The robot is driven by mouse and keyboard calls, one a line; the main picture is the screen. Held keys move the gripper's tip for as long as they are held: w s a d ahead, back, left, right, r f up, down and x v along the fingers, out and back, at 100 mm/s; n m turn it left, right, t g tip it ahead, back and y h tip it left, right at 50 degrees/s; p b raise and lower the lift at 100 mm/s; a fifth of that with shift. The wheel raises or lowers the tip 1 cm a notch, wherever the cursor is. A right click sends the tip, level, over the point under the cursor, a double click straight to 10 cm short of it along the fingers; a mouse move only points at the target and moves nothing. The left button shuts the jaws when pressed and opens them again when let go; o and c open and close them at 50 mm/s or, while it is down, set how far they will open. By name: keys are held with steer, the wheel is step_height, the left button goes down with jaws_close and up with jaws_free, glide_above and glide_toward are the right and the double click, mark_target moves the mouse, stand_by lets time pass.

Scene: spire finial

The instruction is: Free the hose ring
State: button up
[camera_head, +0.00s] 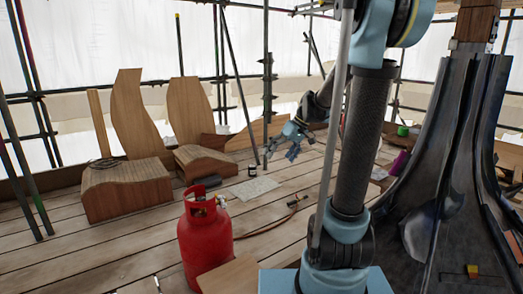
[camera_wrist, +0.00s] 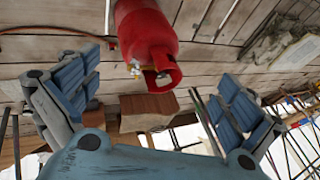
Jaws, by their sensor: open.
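A thin reddish hose (camera_head: 262,230) lies on the plank floor beside a red gas cylinder (camera_head: 203,245). Its far end has a dark, red-tipped handle (camera_head: 295,201). In the wrist view an orange-red hose (camera_wrist: 45,29) curves at the upper left, and the cylinder (camera_wrist: 148,30) shows its open collar and brass valve. I cannot tell for sure which part is the hose ring. A thin dark coil (camera_head: 105,162) lies on a wooden block at the left. My gripper (camera_head: 283,145) is open and empty above the floor. Its blue fingers stand wide apart in the wrist view (camera_wrist: 160,92).
Curved wooden blocks (camera_head: 128,190) and tall boards stand at the back left. A pale sheet (camera_head: 254,188) lies on the planks. A large dark metal spire (camera_head: 440,180) fills the right. Scaffold poles (camera_head: 228,75) line the edge. The middle floor is mostly open.

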steer(key=s+d+f+m+h, duration=0.2)
steer(key=s+d+f, duration=0.1)
steer(key=s, duration=0.5)
steer(key=s+d+f+m+t+h, duration=0.1)
steer(key=s+d+f+m+h, duration=0.1)
steer(key=s+d, duration=0.3)
steer(key=s+d+f+m+h, duration=0.1)
steer(key=s+d+f, duration=0.3)
steer(key=s, duration=0.8)
steer(key=shift+f+m+t+h, duration=0.4)
steer(key=shift+f+m, duration=0.05)
steer(key=shift+m, duration=0.45)
steer(key=shift+w+f, duration=0.2)
steer(key=shift+w, duration=0.2)
